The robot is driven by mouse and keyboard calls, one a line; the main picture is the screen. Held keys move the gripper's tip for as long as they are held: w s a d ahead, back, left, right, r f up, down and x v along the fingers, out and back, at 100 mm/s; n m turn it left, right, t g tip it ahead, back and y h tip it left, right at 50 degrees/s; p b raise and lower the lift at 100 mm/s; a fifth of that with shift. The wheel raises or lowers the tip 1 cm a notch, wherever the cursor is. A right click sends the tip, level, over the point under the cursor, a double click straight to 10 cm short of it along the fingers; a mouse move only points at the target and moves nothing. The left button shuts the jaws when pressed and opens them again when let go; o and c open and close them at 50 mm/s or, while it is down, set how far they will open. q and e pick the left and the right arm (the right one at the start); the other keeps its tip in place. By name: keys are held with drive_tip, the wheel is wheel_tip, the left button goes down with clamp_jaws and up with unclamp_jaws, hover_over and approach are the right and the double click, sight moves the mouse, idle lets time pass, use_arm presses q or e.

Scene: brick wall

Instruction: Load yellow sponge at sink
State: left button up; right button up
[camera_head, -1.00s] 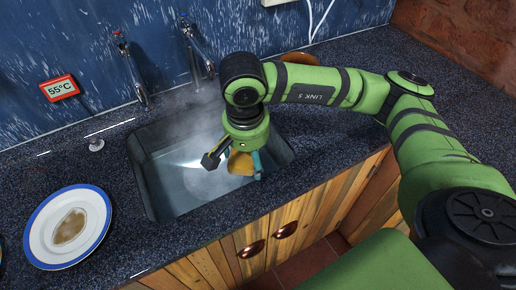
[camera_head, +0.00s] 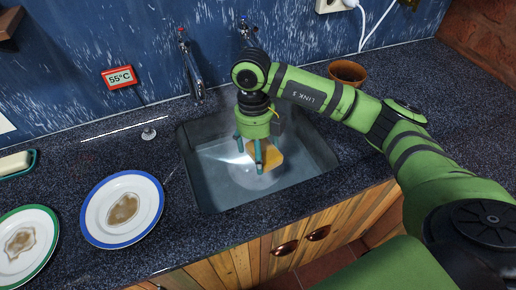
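The yellow sponge (camera_head: 269,161) is in the sink area, just below my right gripper (camera_head: 249,156). The gripper points down over the sink basin (camera_head: 323,157), with its teal fingers apart in the picture. One finger crosses in front of the sponge and hides part of it. I cannot tell whether the fingers grip the sponge or only stand beside it. The sink holds cloudy water with a bright reflection. My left gripper is not in view.
A blue-rimmed plate (camera_head: 98,207) and a green-rimmed plate (camera_head: 44,225), both with brown stains, lie on the counter at left. A teal soap dish (camera_head: 33,163) is at far left. Taps (camera_head: 194,78) stand behind the sink. A brown pot (camera_head: 347,72) is behind right.

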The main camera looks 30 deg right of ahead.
wheel_tip(320, 180, down, 6)
drive_tip(key=d+m+y+b, duration=0.1)
drive_tip(key=m+b, duration=0.1)
drive_tip(key=m, duration=1)
drive_tip(key=m+t+b, duration=0.2)
drive_tip(key=m+b, duration=0.1)
drive_tip(key=m, duration=0.7)
hover_over(263, 192)
drive_tip(key=shift+y, duration=0.3)
drive_tip(key=f, duration=0.8)
drive_tip(key=shift+d+f, duration=0.2)
drive_tip(key=shift+f, duration=0.05)
wheel_tip(263, 192, down, 6)
drive_tip(key=b, duration=0.5)
drive_tip(key=shift+f+b, duration=0.45)
drive_tip(key=shift+b, duration=0.05)
drive_tip(key=shift+s, duration=0.15)
wheel_tip(263, 192, up, 7)
drive_tip(key=p, duration=0.7)
